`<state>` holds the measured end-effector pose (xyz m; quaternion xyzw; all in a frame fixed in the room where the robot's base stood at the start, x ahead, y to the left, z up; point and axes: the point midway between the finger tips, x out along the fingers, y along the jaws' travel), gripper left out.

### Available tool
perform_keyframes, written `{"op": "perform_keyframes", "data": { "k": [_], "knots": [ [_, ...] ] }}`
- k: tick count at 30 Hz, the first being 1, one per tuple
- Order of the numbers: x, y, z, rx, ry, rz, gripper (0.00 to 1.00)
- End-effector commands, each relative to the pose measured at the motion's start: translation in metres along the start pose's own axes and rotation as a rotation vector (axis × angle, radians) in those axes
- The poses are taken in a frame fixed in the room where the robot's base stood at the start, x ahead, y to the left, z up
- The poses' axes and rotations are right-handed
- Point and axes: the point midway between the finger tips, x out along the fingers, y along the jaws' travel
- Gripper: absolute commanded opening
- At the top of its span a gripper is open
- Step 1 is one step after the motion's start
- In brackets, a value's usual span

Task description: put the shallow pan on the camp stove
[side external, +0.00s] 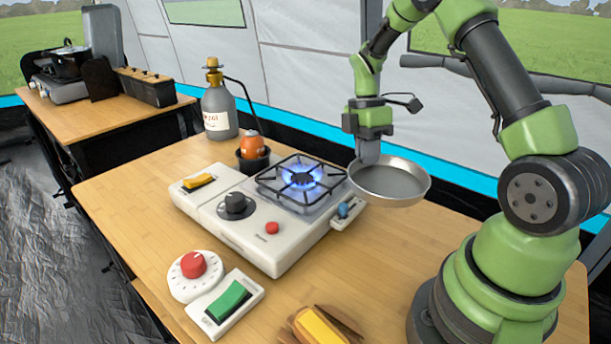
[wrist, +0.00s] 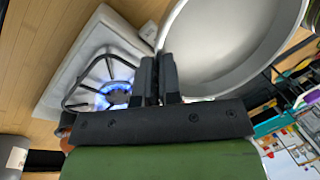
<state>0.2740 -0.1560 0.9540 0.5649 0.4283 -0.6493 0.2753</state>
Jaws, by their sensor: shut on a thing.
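The shallow pan (side external: 392,184) is a round silver pan, held up in the air just right of the camp stove's burner in the side external view. In the wrist view, the gripper fingers (wrist: 157,80) pinch the edge of the pan (wrist: 225,45), which fills the upper right. The camp stove (side external: 270,225) is white, with a black grate (side external: 303,182) over a lit blue flame. The burner also shows in the wrist view (wrist: 112,90), left of the fingers. The pan looks roughly level and is apart from the grate.
A grey gas bottle (side external: 219,108) with a hose and a black cup with an orange item (side external: 252,150) stand behind the stove. A red dial (side external: 193,266), a green switch (side external: 229,300) and a yellow block (side external: 320,326) lie in front. A second table (side external: 130,115) stands at the back left.

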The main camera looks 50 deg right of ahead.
Motion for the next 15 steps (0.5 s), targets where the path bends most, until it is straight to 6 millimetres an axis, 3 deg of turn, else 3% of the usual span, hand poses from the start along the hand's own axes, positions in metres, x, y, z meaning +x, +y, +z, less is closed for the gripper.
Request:
{"op": "perform_keyframes", "data": {
  "k": [1,6,15],
  "knots": [
    [-0.006,0.009,-0.002,0.169,0.045,0.002,0.00],
    [-0.026,0.029,-0.012,0.685,0.177,0.001,0.00],
    [-0.061,0.055,-0.030,1.338,0.345,0.004,0.00]
  ]
}}
